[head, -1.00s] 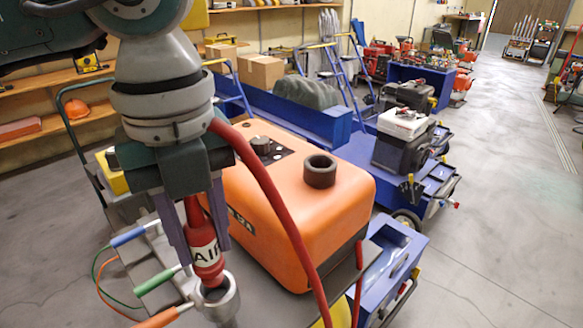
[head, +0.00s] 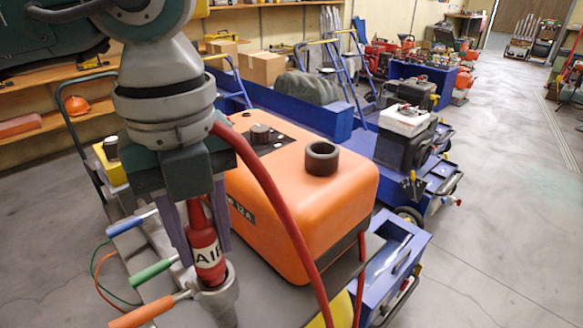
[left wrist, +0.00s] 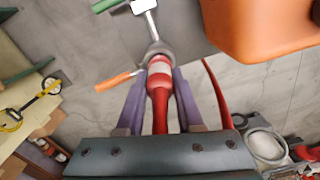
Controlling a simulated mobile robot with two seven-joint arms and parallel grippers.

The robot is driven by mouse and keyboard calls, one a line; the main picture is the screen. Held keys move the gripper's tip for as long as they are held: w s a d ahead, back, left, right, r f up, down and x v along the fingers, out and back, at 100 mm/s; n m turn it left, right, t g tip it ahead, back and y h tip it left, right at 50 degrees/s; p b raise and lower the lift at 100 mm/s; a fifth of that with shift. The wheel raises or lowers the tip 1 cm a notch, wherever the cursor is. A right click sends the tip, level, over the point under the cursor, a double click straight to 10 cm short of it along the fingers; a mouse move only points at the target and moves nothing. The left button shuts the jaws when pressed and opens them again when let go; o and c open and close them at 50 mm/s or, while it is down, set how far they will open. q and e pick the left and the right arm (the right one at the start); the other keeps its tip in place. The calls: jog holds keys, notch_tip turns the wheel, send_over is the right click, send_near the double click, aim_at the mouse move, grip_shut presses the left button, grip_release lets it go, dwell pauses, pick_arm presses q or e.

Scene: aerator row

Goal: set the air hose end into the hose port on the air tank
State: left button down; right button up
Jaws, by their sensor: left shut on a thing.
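The red air hose end (head: 206,248), with a white AIR label, is upright between the purple fingers of my left gripper (head: 205,238). The gripper is shut on it. Its lower tip is at the mouth of a grey round hose port (head: 228,292). The tip covers the opening, so I cannot tell how deep it is. In the left wrist view the hose end (left wrist: 160,92) lines up with the grey port (left wrist: 157,48). My right gripper is not in view.
An orange tank (head: 300,215) with a black ring (head: 322,158) on top stands right of the port. Blue, green (head: 153,271) and orange (head: 150,312) handles lie to its left. The red hose (head: 268,195) arcs down in front of the tank.

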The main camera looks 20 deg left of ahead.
pick_arm(q)
jog(key=shift+f+b, duration=0.55)
jog(key=shift+f, duration=0.15)
jog(key=shift+c, duration=2.3)
grip_release()
